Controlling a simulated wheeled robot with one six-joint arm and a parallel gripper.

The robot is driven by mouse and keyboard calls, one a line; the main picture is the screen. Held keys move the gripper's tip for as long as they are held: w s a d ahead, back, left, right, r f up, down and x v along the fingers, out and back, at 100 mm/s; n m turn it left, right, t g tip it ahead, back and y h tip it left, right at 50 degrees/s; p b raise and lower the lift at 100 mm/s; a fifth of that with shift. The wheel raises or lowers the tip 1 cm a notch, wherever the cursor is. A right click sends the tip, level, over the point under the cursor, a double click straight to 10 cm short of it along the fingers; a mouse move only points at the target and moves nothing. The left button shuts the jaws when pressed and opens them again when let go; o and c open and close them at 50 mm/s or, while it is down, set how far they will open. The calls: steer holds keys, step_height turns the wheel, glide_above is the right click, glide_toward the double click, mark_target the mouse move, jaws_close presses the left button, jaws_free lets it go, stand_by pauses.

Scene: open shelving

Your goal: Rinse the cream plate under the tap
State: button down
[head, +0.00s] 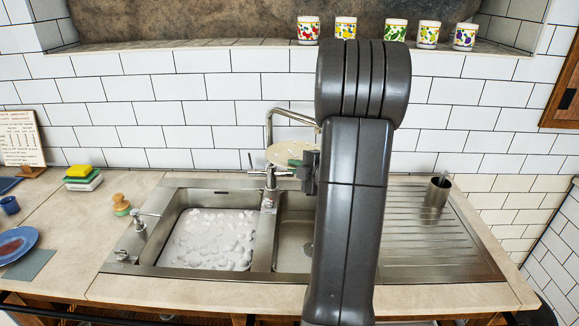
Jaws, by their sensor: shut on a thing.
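The cream plate (285,152) shows partly, tilted, in the head view, above the divider between the two sink bowls. A dark green patch shows at its lower right; I cannot tell what it is. My gripper (302,166) is shut at the plate's right edge and holds it up off the sink. The steel tap (269,122) rises behind the divider, and its spout reaches right, over the plate. My dark arm hides the spout's end and part of the gripper. I cannot make out running water.
The left sink bowl (176,262) holds foamy water; the right bowl (290,258) looks empty where visible. A steel cup (438,190) stands on the drainboard (425,240). Several patterned cups line the ledge.

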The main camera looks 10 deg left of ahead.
steer(key=shift+w+d+f, duration=0.15)
steer(key=shift+w+d, duration=0.2)
steer(key=shift+w, duration=0.5)
steer(key=shift+w+d+f, duration=0.2)
steer(key=shift+w+d, duration=0.2)
steer(key=shift+w, duration=0.5)
steer(key=shift+w+d+f, duration=0.15)
steer(key=shift+w+d, duration=0.2)
steer(key=shift+w, duration=0.5)
steer(key=shift+d, duration=0.1)
steer(key=shift+s+d, duration=0.2)
steer(key=shift+d, duration=0.25)
steer(key=s+a+b, duration=0.3)
steer(key=s+b, duration=0.1)
steer(key=s, duration=0.3)
steer(key=shift+s, duration=0.25)
